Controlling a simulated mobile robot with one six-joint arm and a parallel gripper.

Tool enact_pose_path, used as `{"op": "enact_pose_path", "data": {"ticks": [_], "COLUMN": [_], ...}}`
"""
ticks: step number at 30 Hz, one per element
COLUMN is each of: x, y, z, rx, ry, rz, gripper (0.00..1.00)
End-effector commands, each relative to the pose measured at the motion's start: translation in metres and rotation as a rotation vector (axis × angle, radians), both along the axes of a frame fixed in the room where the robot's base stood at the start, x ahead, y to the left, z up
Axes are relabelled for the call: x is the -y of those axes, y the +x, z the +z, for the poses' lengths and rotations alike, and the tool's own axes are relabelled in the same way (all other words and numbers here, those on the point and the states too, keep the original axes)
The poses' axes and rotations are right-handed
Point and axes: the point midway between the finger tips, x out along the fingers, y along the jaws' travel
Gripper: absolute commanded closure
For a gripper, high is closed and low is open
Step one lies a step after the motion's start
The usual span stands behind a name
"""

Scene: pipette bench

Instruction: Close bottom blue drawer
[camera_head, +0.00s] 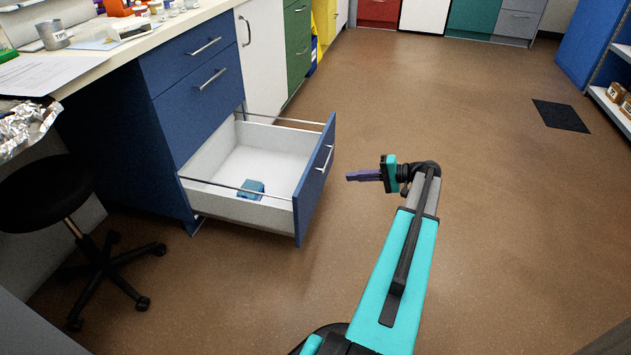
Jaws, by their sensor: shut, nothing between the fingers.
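The bottom blue drawer (315,180) is pulled well out of the blue cabinet (170,110). Its front panel has a silver bar handle (324,158), and its white inside holds a small blue object (251,188). My gripper (349,176) is to the right of the drawer front and points at it, with purple fingers shut and empty. It appears a short gap away from the panel. The exact distance is hard to tell from this one view. The two blue drawers above are closed.
A black stool (48,190) on wheels stands left of the open drawer. The counter (125,45) above holds bottles, papers and foil. Brown floor (470,200) is clear to the right, with a dark mat (560,116) and a shelf (612,100) at far right.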

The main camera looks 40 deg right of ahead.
Motion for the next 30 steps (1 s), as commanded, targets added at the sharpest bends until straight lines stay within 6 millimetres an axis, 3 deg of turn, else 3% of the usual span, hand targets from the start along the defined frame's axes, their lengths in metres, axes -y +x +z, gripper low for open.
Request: {"op": "enact_pose_path", "data": {"ticks": [14,30], "x": [-0.005,-0.040], "y": [0.006,0.062], "z": [-0.003,-0.026], "rx": [-0.002,-0.002], "ry": [0.001,-0.001], "rz": [0.001,0.002], "gripper": [1.00,1.00]}}
